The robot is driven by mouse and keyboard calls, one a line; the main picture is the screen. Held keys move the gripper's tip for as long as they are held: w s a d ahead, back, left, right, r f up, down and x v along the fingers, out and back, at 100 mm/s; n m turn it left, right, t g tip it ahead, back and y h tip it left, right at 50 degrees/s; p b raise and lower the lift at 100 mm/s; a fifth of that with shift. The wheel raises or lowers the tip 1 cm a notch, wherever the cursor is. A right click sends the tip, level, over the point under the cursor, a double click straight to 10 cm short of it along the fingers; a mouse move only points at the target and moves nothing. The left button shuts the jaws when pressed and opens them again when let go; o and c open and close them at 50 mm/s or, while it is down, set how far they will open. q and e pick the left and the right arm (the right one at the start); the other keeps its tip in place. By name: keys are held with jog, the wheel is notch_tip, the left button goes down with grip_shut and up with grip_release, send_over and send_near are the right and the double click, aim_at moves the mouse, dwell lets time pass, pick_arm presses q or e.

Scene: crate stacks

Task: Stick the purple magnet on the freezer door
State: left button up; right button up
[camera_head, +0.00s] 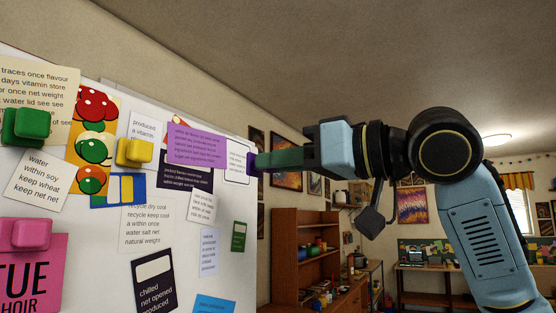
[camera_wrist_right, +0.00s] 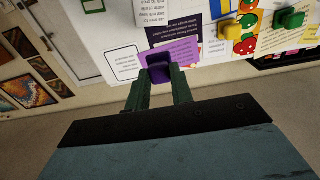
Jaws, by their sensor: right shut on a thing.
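The purple magnet (camera_head: 252,164) is between the dark green fingertips of my right gripper (camera_head: 262,162), which is shut on it. The magnet also shows in the right wrist view (camera_wrist_right: 158,69), between the two fingers (camera_wrist_right: 158,78). The white door (camera_head: 105,265) fills the left of the head view, covered with papers and magnets. The magnet is at the door's right part, by a purple card (camera_head: 195,146) and a white outlined card (camera_head: 237,158). I cannot tell whether the magnet touches the door surface. My left gripper is not in view.
Green (camera_head: 27,127), yellow (camera_head: 134,152) and pink (camera_head: 31,233) magnets sit on the door, left of my right gripper. A fruit picture (camera_head: 92,100) and several text cards surround them. A wooden shelf (camera_head: 302,250) stands beyond, below my right arm.

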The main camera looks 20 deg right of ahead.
aim_at(249, 164)
jog(key=shift+x, duration=1)
jog(key=p+x, duration=0.1)
jog(key=x, duration=0.2)
jog(key=shift+a+r, duration=0.15)
jog(key=shift+a, duration=0.05)
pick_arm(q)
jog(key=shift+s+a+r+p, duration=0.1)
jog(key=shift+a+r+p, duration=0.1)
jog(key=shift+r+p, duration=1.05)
pick_arm(e)
jog(key=shift+x, duration=2)
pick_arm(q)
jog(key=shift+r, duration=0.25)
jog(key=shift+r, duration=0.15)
pick_arm(e)
jog(key=shift+w+a, duration=0.1)
jog(key=shift+w, duration=0.1)
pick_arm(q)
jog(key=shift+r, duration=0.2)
